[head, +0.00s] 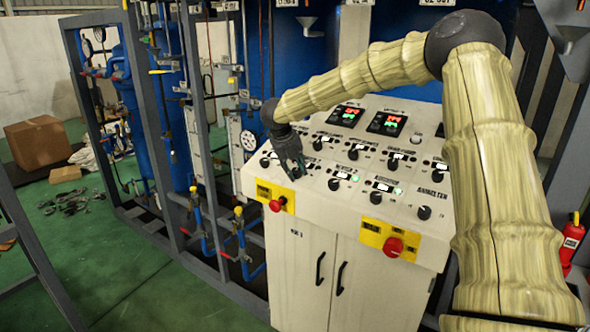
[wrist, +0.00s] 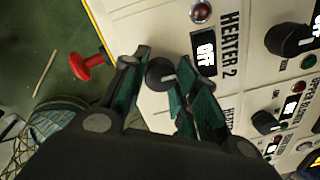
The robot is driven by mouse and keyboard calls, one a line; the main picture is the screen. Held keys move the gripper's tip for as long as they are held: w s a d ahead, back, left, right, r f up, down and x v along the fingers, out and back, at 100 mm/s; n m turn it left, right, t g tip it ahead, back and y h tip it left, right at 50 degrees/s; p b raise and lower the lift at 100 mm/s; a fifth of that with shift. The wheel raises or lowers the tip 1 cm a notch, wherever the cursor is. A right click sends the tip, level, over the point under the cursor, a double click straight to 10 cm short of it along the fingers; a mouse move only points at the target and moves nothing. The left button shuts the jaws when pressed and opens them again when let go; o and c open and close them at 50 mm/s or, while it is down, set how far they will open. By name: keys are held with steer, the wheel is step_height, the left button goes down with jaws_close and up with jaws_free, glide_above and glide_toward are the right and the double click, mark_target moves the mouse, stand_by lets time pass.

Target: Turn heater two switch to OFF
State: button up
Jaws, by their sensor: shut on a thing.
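The heater two switch (wrist: 159,73) is a dark round knob with a pale pointer line, below the HEATER 2 label (wrist: 229,43) in the wrist view. A small lit display (wrist: 205,53) sits beside it, and a dark red lamp (wrist: 201,12) is above that. My gripper (wrist: 164,82) has its two green-and-black fingers on either side of the knob, shut on it. In the head view my gripper (head: 292,172) reaches down to the left front part of the sloped control panel (head: 300,212). The knob is hidden there by the fingers.
A red emergency button (wrist: 88,65) stands close beside the left finger; it also shows in the head view (head: 277,204). Other black knobs (wrist: 288,40) are nearby. A second red button (head: 393,247) is at the panel's front right. Blue pipes (head: 240,250) stand left of the cabinet.

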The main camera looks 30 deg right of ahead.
steer(key=o, duration=1)
steer(key=shift+d+f, duration=0.1)
steer(key=v, duration=1.2)
